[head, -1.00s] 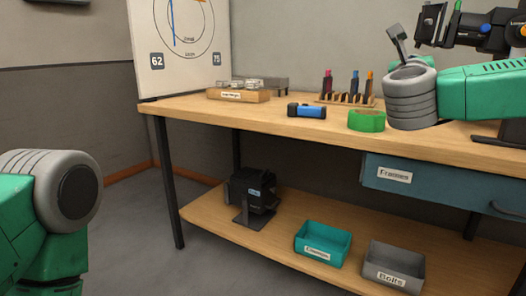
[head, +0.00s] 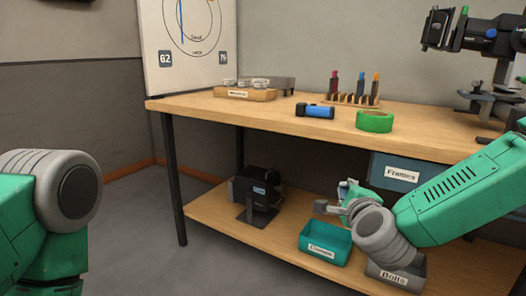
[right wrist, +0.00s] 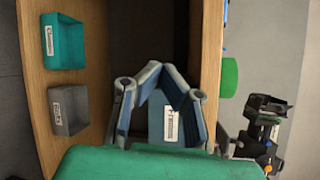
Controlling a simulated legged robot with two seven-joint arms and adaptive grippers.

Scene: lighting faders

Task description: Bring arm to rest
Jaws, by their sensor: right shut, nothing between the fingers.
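My right arm (head: 455,195) comes in from the right edge of the head view, its forearm angled down to the left. My right gripper (head: 332,203) is low, in front of the shelf and above the teal bin (head: 318,249). In the right wrist view its two fingers (right wrist: 162,70) lean together at the tips, with nothing held. A blue drawer front (right wrist: 163,122) with a white label shows behind them. Of my left arm (head: 60,210), only a green and grey part shows at the left edge; the left gripper is out of view.
The wooden bench top (head: 200,105) carries a green tape roll (head: 374,122), a blue cylinder (head: 315,111), a marker rack (head: 352,100) and a black device (head: 472,40). On the lower shelf (head: 215,210) stand a black lamp-like unit (head: 255,190) and a grey bin (head: 395,274), partly covered by my arm.

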